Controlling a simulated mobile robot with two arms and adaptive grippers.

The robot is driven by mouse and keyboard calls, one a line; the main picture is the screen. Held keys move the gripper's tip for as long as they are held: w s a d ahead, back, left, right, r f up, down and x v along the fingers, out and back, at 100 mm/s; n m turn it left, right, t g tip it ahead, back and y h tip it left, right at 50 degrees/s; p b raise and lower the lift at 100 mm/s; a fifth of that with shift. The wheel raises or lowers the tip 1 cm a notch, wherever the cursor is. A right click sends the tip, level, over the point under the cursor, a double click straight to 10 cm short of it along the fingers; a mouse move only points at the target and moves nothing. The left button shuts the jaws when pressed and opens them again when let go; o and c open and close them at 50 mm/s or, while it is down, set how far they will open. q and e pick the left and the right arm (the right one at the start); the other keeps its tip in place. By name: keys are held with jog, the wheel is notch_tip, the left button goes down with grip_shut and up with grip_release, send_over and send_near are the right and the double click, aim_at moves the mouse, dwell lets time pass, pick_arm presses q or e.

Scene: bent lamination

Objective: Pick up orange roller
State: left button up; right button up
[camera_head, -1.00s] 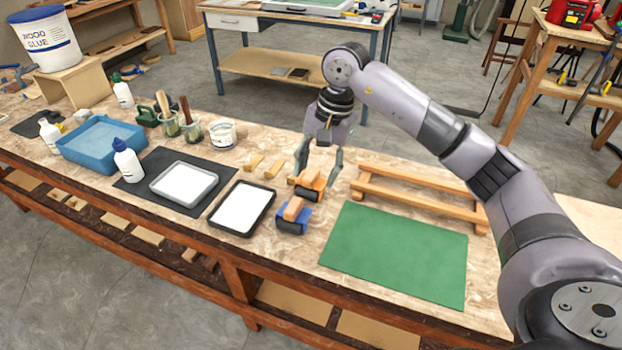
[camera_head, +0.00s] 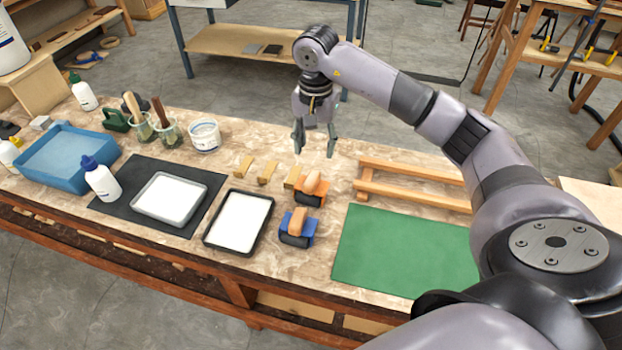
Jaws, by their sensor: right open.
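The orange roller (camera_head: 311,190) stands on the workbench with its wooden handle on top, just behind the blue roller (camera_head: 298,228). My right gripper (camera_head: 315,154) is open and empty, with its fingers pointing down. In the picture its fingertips are a little above the orange roller's handle and apart from it. The exact height over the bench is hard to tell. My left gripper is not in view.
A black-rimmed tray (camera_head: 207,231) and a grey tray (camera_head: 140,207) lie left of the rollers. Small wooden blocks (camera_head: 267,172) sit nearby. A wooden rack (camera_head: 420,194) and a green mat (camera_head: 400,248) lie to the right.

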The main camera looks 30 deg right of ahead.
aim_at(312, 177)
notch_tip(312, 177, down, 4)
jog(key=shift+r+p, duration=0.15)
jog(key=shift+p, duration=0.25)
jog(key=shift+w+f, duration=0.2)
jog(key=shift+f, duration=1)
jog(key=shift+a+f+p, duration=0.1)
jog(key=shift+f+p, duration=0.3)
jog(key=shift+p, duration=0.1)
notch_tip(312, 177, down, 4)
jog(key=shift+w+a+f+p, duration=0.15)
jog(key=shift+f+p, duration=0.1)
jog(key=shift+p, duration=0.75)
jog(key=shift+f, duration=0.15)
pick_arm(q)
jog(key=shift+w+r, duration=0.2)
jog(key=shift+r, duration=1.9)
pick_arm(e)
grip_shut()
